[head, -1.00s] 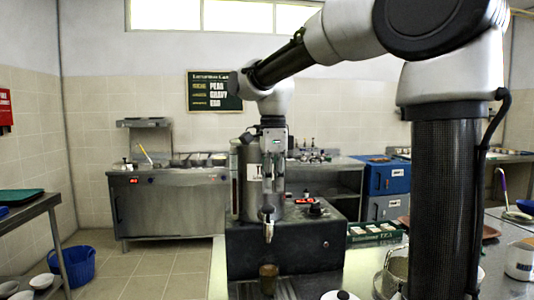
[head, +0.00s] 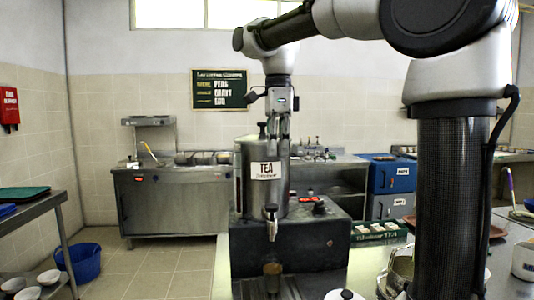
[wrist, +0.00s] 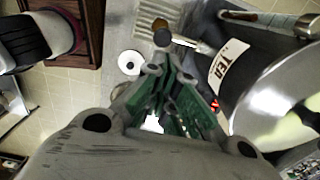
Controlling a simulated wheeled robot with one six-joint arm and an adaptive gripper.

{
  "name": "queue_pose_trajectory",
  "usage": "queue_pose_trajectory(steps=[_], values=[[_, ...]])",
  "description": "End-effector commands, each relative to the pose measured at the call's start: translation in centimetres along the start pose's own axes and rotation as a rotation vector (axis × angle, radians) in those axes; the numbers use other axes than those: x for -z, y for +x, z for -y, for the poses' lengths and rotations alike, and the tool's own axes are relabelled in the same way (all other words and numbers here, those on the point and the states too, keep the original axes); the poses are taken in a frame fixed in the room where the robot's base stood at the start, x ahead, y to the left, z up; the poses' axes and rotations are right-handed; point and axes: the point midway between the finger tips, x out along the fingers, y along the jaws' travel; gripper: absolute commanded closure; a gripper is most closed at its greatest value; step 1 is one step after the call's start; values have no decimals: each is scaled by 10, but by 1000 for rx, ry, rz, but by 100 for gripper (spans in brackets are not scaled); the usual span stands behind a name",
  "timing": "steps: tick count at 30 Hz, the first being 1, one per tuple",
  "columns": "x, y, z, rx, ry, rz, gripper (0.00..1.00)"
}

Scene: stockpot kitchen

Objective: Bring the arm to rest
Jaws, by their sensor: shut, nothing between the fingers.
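My gripper (head: 278,150) hangs fingers-down from my raised arm, in front of the upper part of the tea urn (head: 247,190) in the head view. Its fingers are shut with nothing between them. In the wrist view my gripper (wrist: 172,85) shows its green-sided fingers close together, with the urn (wrist: 285,105) to their right. The urn's TEA label (head: 266,170) is in plain sight below the fingertips. I cannot tell the exact gap between the fingers and the urn.
A brown glass (head: 272,275) stands below the urn's tap (head: 271,220). A white lidded item (head: 343,295) and a metal pot (head: 400,272) stand at the counter's front. A green tea box (head: 378,231) lies right of the urn. The floor at left is open around a blue tub (head: 80,262).

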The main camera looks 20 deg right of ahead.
Motion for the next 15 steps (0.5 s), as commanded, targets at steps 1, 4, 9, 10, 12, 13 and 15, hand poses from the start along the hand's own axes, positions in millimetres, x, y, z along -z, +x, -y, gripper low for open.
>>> queue_pose_trajectory(steps=[1, 4, 9, 10, 12, 13, 15], values=[[0, 0, 0, 0, 0, 0, 100], [0, 0, 0, 0, -11, 0, 100], [-4, 0, 8, 34, -240, 12, 100], [-5, 3, 10, 46, -319, 15, 100], [-7, 20, 14, 58, -537, 12, 100], [-7, 30, 14, 61, -641, 10, 100], [-2, 50, 6, 82, -887, 2, 100]])
